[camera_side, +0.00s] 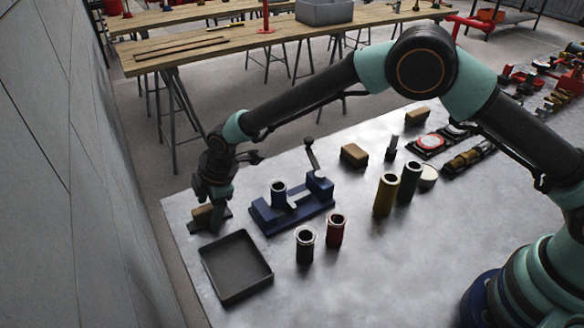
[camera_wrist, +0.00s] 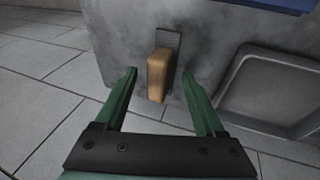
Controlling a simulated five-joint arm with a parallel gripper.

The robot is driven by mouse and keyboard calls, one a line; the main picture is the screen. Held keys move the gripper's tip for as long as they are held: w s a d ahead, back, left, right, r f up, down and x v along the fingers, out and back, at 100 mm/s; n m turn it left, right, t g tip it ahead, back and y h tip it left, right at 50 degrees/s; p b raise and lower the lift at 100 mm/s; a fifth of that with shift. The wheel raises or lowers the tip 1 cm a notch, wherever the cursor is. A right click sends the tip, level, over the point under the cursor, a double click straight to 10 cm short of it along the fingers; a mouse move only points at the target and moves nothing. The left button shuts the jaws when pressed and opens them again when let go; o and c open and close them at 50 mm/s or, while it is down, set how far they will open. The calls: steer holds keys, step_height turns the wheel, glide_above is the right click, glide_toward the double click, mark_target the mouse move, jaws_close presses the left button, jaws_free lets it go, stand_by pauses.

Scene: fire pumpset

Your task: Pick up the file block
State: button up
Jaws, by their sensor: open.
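The tan file block (camera_wrist: 158,78) shows in the wrist view between my two green fingertips, with a gap on each side. A dark ridged strip (camera_wrist: 168,42) extends from its far end on the grey tabletop. In the side view the block (camera_side: 203,214) sits near the table's left edge, partly hidden by my gripper (camera_side: 213,200). My gripper points down over it. In the wrist view my gripper (camera_wrist: 158,74) is open, and neither finger visibly touches the block. Whether the fingertips are level with it is hard to tell.
A dark empty tray (camera_side: 236,266) lies close in front of the block; its rim also shows in the wrist view (camera_wrist: 258,62). A blue fixture (camera_side: 290,207) stands to the right. Beyond are cylinders and another tan block (camera_side: 354,155). The table edge is close at left.

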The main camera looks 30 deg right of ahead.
mark_target(209, 209)
jaws_close()
steer(key=shift+r, duration=0.1)
step_height(209, 209, up, 20)
stand_by(0.6)
